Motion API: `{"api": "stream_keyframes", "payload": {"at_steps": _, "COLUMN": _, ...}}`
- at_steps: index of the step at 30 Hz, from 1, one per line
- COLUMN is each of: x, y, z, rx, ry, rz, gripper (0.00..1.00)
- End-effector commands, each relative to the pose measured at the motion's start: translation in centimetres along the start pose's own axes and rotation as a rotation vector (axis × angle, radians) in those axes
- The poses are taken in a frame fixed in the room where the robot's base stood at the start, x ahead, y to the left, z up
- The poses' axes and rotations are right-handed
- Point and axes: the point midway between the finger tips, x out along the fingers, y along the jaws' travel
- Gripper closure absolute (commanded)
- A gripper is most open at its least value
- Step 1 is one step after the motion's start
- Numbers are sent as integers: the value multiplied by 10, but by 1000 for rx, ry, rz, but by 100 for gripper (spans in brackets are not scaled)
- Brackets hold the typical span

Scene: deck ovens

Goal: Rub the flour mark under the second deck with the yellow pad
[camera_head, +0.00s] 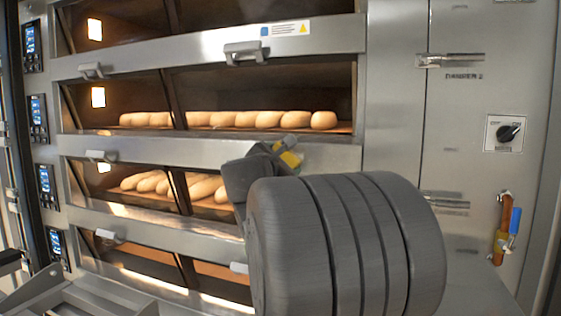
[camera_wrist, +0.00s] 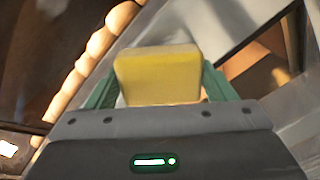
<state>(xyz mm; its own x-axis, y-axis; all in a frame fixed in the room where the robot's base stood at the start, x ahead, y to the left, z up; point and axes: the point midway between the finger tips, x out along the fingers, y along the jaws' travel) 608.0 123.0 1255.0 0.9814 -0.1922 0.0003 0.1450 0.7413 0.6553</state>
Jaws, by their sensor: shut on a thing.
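My gripper (camera_head: 283,152) is shut on the yellow pad (camera_head: 291,160), in front of the steel strip (camera_head: 200,152) below a deck of loaves. In the wrist view, the pad (camera_wrist: 160,78) sits squarely between the two green fingers of my gripper (camera_wrist: 160,66). I cannot make out a flour mark in either view; my gripper and arm cover part of the strip. I cannot tell whether the pad touches the steel.
Loaves (camera_head: 268,119) lie behind the glass above the strip, and more loaves (camera_head: 152,183) lie in the deck below. Door handles (camera_head: 100,156) jut out from the fronts. A steel cabinet (camera_head: 400,120) with a rotary switch (camera_head: 508,133) stands at right.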

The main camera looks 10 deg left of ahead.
Motion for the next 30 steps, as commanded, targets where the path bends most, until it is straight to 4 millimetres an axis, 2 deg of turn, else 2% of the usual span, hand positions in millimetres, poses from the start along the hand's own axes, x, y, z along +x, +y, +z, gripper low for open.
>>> {"api": "stream_keyframes", "payload": {"at_steps": 15, "x": 0, "y": 0, "z": 0, "rx": 0, "ry": 0, "rz": 0, "gripper": 42}}
{"api": "stream_keyframes", "payload": {"at_steps": 30, "x": 10, "y": 0, "z": -1, "rx": 0, "ry": 1, "rz": 0, "gripper": 42}}
